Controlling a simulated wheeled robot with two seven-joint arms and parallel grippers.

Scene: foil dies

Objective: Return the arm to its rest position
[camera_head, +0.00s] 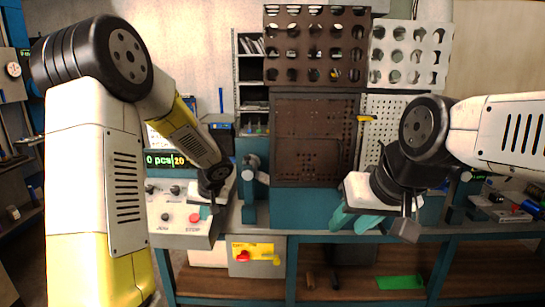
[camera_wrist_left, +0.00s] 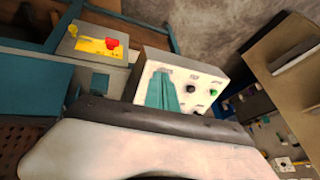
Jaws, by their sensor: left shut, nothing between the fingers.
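My left arm comes in from the left in the head view, bent at a black elbow and reaching down to the control box. My left gripper (camera_head: 206,212) is over the box's front top, beside the red stop button. In the left wrist view its teal fingers (camera_wrist_left: 162,92) are together with nothing between them, in front of the box's panel. Whether they touch it I cannot tell. My right gripper (camera_head: 355,219) hangs over the bench at the right, its teal fingers apart and nothing seen between them.
The control box (camera_head: 180,235) has a counter display (camera_head: 168,160) behind it. A yellow panel with a red switch (camera_head: 243,256) is on the bench front. A brown perforated panel (camera_head: 313,135) stands in the middle. A green tray (camera_head: 400,282) lies on the lower shelf.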

